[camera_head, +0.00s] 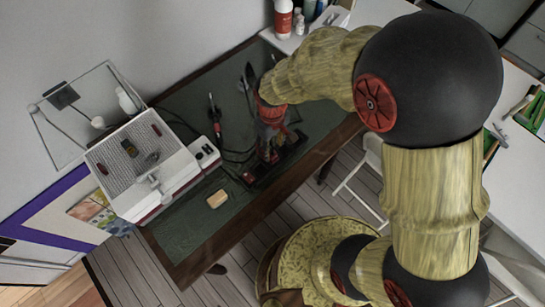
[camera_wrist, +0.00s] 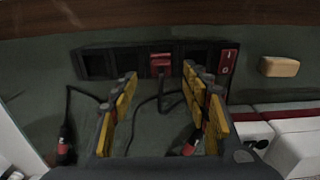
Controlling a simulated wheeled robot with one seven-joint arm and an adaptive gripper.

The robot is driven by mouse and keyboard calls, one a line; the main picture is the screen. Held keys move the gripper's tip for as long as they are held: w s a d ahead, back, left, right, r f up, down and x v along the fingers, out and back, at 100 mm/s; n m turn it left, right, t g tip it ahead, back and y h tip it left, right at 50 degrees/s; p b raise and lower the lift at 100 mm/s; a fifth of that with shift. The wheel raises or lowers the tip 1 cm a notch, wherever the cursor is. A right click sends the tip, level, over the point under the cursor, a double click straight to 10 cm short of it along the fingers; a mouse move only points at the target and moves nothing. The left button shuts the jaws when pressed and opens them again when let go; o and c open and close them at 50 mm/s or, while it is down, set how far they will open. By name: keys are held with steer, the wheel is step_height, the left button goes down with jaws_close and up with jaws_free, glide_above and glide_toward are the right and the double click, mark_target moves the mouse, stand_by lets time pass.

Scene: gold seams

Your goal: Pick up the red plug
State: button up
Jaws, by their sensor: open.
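The red plug (camera_wrist: 160,63) sits in a socket of a dark power strip (camera_wrist: 97,63) in the wrist view, with a black cable running from it. My gripper (camera_wrist: 162,85) is open, with yellow-padded fingers to the left and right of the plug's line in the picture. The plug shows in the gap just beyond the fingertips, and nothing is between the pads. I cannot tell how far the tips are from it. In the head view my gripper (camera_head: 268,145) is over the strip, and the arm and fingers hide the plug.
The strip has a red switch (camera_wrist: 228,61) at its right end. A tan block (camera_wrist: 279,67) lies beside it on the green mat (camera_head: 190,232). Red-and-black handled tools and cables lie nearby. A white-and-red machine (camera_head: 142,165) stands at the left.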

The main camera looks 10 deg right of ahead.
mark_target(273, 153)
steer(key=f+b, duration=0.1)
steer(key=f, duration=0.3)
steer(key=shift+s+f+b, duration=0.15)
steer(key=shift+s+b, duration=0.05)
steer(key=shift+b, duration=0.1)
steer(key=shift+c, duration=1.2)
jaws_close()
